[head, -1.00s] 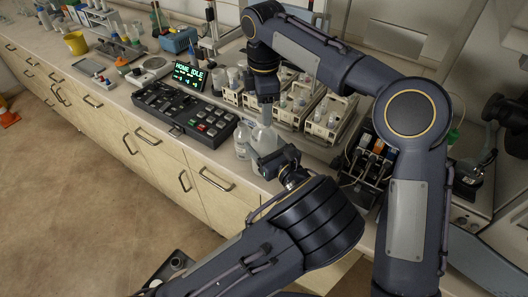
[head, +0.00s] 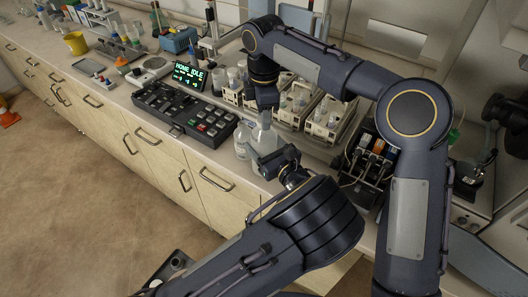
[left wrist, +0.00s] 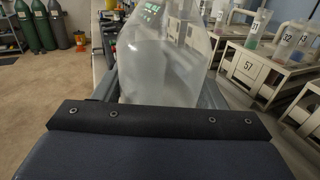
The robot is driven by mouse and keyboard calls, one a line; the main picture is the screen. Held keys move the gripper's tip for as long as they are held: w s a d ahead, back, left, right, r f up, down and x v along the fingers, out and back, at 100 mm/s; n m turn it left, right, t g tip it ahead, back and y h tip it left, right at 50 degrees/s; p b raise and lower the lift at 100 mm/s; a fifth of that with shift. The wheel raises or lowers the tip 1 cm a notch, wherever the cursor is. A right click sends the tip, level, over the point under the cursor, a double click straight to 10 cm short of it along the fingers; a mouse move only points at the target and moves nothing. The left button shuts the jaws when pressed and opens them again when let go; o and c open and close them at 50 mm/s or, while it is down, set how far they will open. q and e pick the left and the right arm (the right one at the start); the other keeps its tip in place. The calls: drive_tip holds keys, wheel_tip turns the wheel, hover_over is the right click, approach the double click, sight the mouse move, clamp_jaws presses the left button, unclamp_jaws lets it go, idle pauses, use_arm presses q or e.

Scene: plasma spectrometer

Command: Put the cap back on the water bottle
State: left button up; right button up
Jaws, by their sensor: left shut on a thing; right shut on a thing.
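The water bottle (head: 264,139) is a clear, translucent bottle standing near the counter's front edge. My left gripper (head: 277,160) is shut on its body; the bottle also fills the middle of the left wrist view (left wrist: 160,70), upright between the fingers. My right gripper (head: 266,104) points down just above the bottle's neck and is shut on the cap. The cap is too small and too hidden by the fingers to make out. I cannot tell whether it touches the neck.
A smaller labelled bottle (head: 241,140) stands just left of the water bottle. A black control panel (head: 185,112) lies further left, with a lit display (head: 188,75) behind it. White numbered racks (head: 325,122) with vessels stand behind and right.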

drive_tip(key=m, duration=0.7)
drive_tip(key=shift+m, duration=0.3)
drive_tip(key=m, duration=0.7)
drive_tip(key=shift+m, duration=0.4)
drive_tip(key=o, duration=1.1)
drive_tip(key=shift+r, duration=2.2)
drive_tip(key=shift+r, duration=0.1)
drive_tip(key=shift+c, duration=0.5)
